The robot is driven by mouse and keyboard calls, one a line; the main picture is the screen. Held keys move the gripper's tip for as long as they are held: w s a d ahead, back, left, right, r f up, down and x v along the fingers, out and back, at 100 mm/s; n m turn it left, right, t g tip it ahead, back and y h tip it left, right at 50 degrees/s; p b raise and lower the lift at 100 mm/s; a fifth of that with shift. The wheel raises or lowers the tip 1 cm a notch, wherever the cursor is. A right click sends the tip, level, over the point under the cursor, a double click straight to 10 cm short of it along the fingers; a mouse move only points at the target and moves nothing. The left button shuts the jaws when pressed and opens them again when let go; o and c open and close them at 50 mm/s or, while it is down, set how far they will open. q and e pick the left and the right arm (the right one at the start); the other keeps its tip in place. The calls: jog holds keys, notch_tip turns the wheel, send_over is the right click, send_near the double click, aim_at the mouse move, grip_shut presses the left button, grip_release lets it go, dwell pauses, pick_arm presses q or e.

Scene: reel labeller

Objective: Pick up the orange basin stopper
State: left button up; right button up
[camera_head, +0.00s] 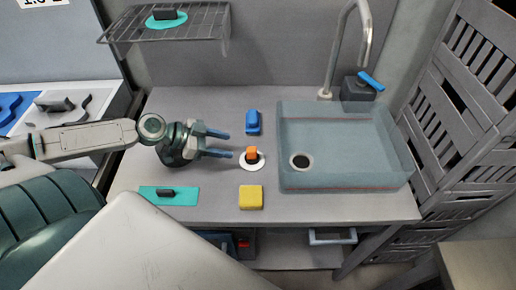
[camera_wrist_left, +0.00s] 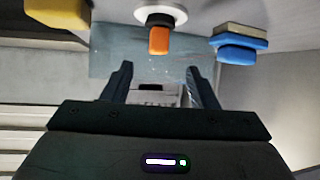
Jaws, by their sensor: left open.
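The orange basin stopper (camera_head: 252,154) sits upright on a white round base on the counter, left of the basin (camera_head: 345,180). In the left wrist view the stopper (camera_wrist_left: 160,40) is straight ahead, beyond the fingertips and roughly centred between them. My left gripper (camera_head: 229,144) is open and empty, pointing right, with its blue fingertips just short of the stopper. Its two fingers also show in the left wrist view (camera_wrist_left: 160,80). My right gripper is not in view.
A blue object (camera_head: 253,122) stands behind the stopper and a yellow block (camera_head: 251,197) in front of it. A teal mat (camera_head: 169,195) with a dark handle lies at the front left. A tap (camera_head: 336,50) rises behind the basin. A wire shelf (camera_head: 170,25) hangs above.

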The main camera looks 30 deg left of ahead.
aim_at(250, 149)
pick_arm(q)
jog(key=b, duration=0.1)
jog(key=d+f+b, duration=0.1)
jog(key=b, duration=0.1)
jog(key=shift+w+d+f, duration=0.25)
jog(key=shift+w+d, duration=0.05)
jog(key=shift+w+d+r, duration=0.1)
jog(key=shift+w+d, duration=0.1)
jog(key=shift+w, duration=0.05)
jog(key=shift+x, duration=0.85)
jog(key=shift+w+d, duration=0.1)
jog(key=shift+w, duration=0.05)
jog(key=shift+w+d+f, duration=0.3)
jog(key=shift+w+f, duration=0.05)
jog(key=shift+w+d+f+p, duration=0.3)
jog(key=shift+w+d, duration=0.1)
jog(key=shift+p+x, duration=0.35)
jog(key=shift+x, duration=0.7)
jog(key=shift+w+d+f, duration=0.2)
jog(key=shift+w+f, duration=0.05)
jog(key=shift+f, duration=0.1)
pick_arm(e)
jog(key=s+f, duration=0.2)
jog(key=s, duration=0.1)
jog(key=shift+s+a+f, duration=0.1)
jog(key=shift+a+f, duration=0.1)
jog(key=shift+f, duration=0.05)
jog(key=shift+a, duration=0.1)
